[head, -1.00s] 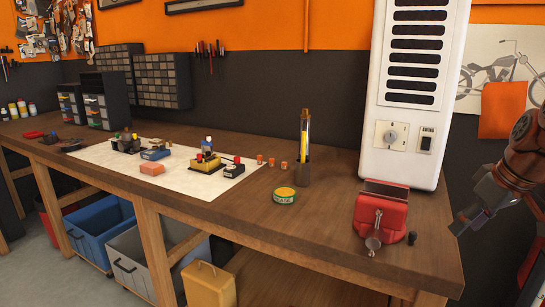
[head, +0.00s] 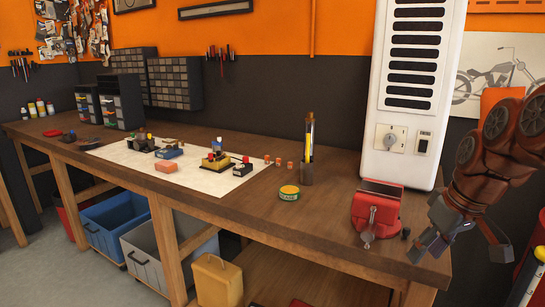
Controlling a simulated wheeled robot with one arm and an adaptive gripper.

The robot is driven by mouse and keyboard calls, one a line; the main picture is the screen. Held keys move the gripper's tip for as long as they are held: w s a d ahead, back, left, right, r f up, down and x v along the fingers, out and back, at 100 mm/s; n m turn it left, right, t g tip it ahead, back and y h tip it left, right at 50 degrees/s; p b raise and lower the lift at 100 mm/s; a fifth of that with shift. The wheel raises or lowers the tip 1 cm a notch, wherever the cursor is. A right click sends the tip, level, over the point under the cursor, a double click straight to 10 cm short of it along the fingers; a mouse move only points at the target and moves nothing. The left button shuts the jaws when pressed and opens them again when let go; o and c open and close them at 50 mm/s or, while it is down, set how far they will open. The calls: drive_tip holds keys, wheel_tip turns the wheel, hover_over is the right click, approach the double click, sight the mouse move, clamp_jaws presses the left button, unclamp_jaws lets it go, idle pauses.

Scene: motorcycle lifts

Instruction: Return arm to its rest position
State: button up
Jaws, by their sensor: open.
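My arm (head: 490,165) shows at the right of the head view, in front of the white cabinet's right side and the wall. My gripper (head: 458,258) is at its lower end, fingers pointing down. It is open and I see nothing between the fingers.
A white cabinet (head: 412,165) stands at the bench's back right. A white mat (head: 120,155) bears several small items. Bins (head: 145,262) stand below. A red-yellow object is at the lower right edge.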

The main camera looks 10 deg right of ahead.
drive_tip(key=s+a+f+g+p, duration=0.3)
drive_tip(key=s+a+p, duration=0.35)
drive_tip(key=a, duration=0.75)
drive_tip(key=s+a+f+m+g, duration=0.1)
drive_tip(key=s+f, duration=0.1)
drive_tip(key=s, duration=0.4)
drive_tip(key=s+a+f+h+p, duration=0.1)
drive_tip(key=s+a+f, duration=0.1)
drive_tip(key=s, duration=0.5)
drive_tip(key=shift+s+a+f+m+g, duration=0.15)
drive_tip(key=shift+a+f+m+g, duration=0.15)
drive_tip(key=shift+f+m+g, duration=0.15)
